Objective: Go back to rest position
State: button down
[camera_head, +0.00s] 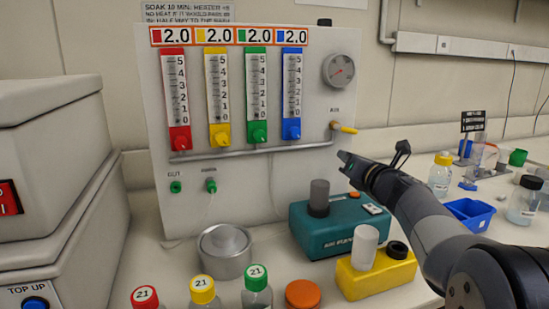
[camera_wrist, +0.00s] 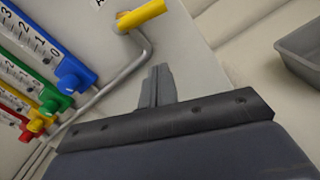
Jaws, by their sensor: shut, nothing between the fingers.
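My gripper (camera_head: 346,158) is shut and empty. In the head view it is in front of the right part of the white gas panel (camera_head: 345,105), just below the yellow valve lever (camera_head: 347,128). My arm reaches in from the lower right. In the wrist view the closed fingers (camera_wrist: 157,88) point toward the panel, and the yellow lever (camera_wrist: 141,14) is ahead of them with a visible gap in the picture. Whether the gripper touches the panel cannot be told.
A teal device (camera_head: 335,230) and a yellow block (camera_head: 372,280) stand below my arm. A metal pot (camera_head: 224,252) and several capped bottles stand at the front. A large grey machine (camera_head: 50,180) is at left. A blue tray (camera_head: 468,214) and bottles are at right.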

jog(key=s+d+n+b, duration=0.2)
jog(key=s+d+b, duration=0.2)
jog(key=s, duration=0.5)
jog(key=x, duration=0.8)
jog(key=shift+w+d+f+t+h+p, duration=0.2)
jog(key=shift+w+d+t+h+p, duration=0.1)
jog(key=shift+w+h, duration=0.15)
jog(key=shift+s+a, duration=0.1)
jog(key=shift+s, duration=0.05)
